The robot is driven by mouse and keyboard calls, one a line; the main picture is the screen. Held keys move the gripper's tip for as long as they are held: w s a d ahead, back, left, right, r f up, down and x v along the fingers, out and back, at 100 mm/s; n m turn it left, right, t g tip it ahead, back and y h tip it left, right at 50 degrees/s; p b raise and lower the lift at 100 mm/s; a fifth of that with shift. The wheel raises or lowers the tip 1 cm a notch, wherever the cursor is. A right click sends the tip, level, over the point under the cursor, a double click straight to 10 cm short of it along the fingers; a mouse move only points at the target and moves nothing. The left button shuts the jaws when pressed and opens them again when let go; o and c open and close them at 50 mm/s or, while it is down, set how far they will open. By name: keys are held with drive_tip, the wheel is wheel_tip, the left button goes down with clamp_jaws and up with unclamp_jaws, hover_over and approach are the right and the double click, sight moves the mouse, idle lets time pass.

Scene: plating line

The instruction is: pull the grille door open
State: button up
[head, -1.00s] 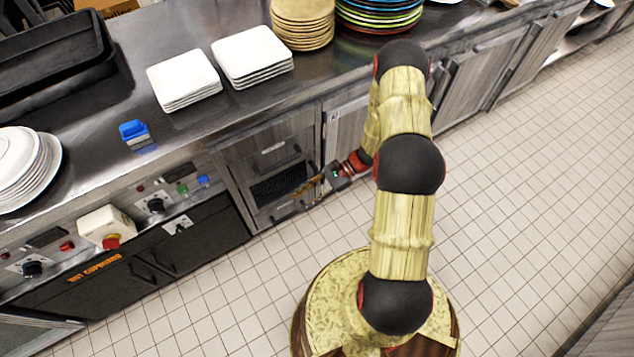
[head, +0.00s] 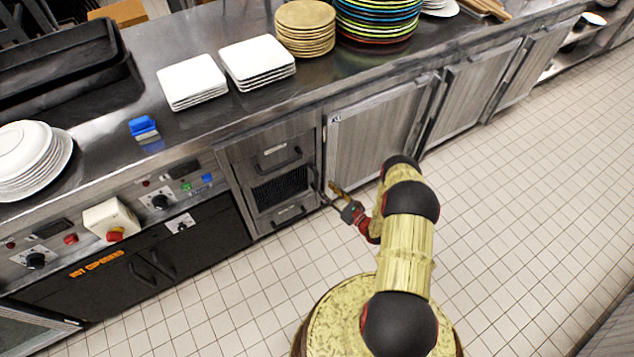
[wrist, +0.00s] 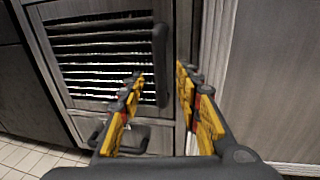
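The grille door (head: 278,190) is a dark slatted panel in a metal frame, in the cabinet front below the counter. It looks shut. In the wrist view the grille door (wrist: 100,60) fills the upper left, with its slats running across. Its dark upright handle (wrist: 160,65) is at the door's right side. My gripper (wrist: 161,77) is open, with one yellow-padded finger on each side of the handle in the picture. I cannot tell whether the fingertips reach around it or touch it. In the head view my gripper (head: 329,189) is near the door's right edge.
A drawer with a bar handle (head: 280,158) is above the grille, and another handle (head: 289,216) is below it. A ribbed cabinet door (head: 375,140) stands to the right. The tiled floor (head: 240,300) in front is clear. Plates (head: 192,80) stand on the counter.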

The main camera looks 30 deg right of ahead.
sight(316, 179)
drive_tip(key=b+x, duration=0.1)
drive_tip(key=x, duration=0.3)
drive_tip(key=b+x, duration=0.1)
drive_tip(key=x, duration=0.2)
drive_tip(key=shift+w+a+r, duration=0.15)
drive_tip(key=shift+w+r, duration=0.1)
drive_tip(key=shift+w, duration=0.15)
drive_tip(key=c, duration=0.3)
clamp_jaws()
idle(0.4)
